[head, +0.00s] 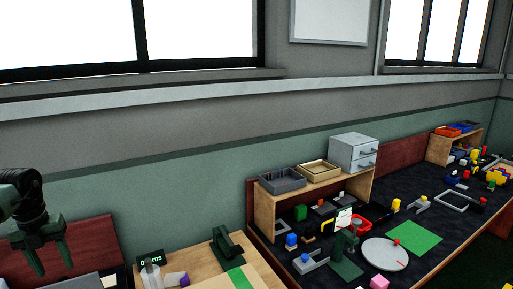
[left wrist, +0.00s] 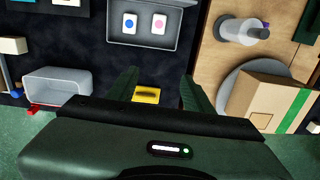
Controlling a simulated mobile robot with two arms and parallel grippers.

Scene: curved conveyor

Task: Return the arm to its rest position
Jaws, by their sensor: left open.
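My left gripper (head: 50,258) hangs at the far left of the head view, fingers pointing down and spread apart. It is above the left workbench, near the reddish back panel (head: 88,243). In the left wrist view the two green fingers of the left gripper (left wrist: 158,80) are apart with nothing clasped. A small yellow block (left wrist: 147,95) shows between them, seemingly farther below. My right gripper is in neither view.
Below in the left wrist view are a grey tray (left wrist: 146,39) with two cards, a pale bin (left wrist: 58,84) and a cardboard box (left wrist: 262,92). A wooden-topped bench (head: 205,262) and a cluttered dark bench with a shelf (head: 355,186) stand to the right.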

